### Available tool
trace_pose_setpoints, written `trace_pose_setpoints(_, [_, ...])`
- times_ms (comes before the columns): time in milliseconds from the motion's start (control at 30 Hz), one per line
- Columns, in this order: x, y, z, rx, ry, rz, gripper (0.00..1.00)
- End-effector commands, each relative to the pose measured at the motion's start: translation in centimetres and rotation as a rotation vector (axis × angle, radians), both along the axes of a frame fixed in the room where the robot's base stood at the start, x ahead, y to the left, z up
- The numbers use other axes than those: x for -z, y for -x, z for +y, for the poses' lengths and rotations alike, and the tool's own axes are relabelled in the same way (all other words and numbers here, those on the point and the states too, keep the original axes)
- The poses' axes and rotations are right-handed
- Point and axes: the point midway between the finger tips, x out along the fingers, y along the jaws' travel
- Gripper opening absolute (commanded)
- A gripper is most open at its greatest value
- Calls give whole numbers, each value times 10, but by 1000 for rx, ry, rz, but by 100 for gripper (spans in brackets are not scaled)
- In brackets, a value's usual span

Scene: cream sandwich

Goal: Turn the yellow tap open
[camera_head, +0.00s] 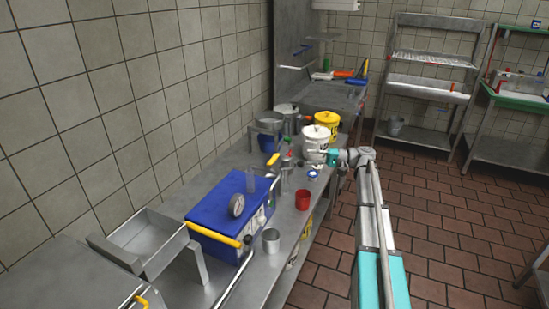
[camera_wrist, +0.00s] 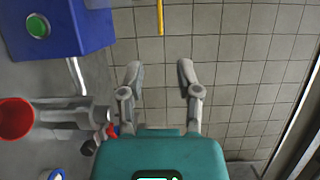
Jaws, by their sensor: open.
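A short yellow lever (camera_head: 272,160), which looks like the yellow tap's handle, stands above the metal pipework behind the blue-lidded box. In the wrist view a thin yellow bar (camera_wrist: 160,17) shows at the top against the wall tiles; it may be the same lever. My gripper (camera_wrist: 160,72) is open and empty, its two grey fingers spread. The yellow bar lies beyond the fingertips, roughly in line with the gap, and touches neither finger. In the head view my teal gripper is beside the white bucket (camera_head: 315,145); its fingertips are hard to make out there.
The blue-lidded box (camera_head: 228,195) has a gauge and a yellow bar (camera_head: 210,232) in front. A red cup (camera_head: 303,200) and a metal cup (camera_head: 271,240) stand on the steel counter. A yellow bucket (camera_head: 327,121) is behind the white one. Open tiled floor lies right.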

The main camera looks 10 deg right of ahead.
Motion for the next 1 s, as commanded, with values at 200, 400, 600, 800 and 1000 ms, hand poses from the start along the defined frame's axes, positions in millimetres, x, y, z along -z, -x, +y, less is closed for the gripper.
trace_pose_setpoints(200, [0,-6,27,-2,0,0,44])
trace_pose_setpoints(400, [0,-13,57,-3,0,0,44])
trace_pose_setpoints(600, [0,-20,87,-4,0,0,44])
trace_pose_setpoints(800, [0,-26,110,-4,0,0,44])
trace_pose_setpoints(1000, [0,-29,121,-2,0,0,44])
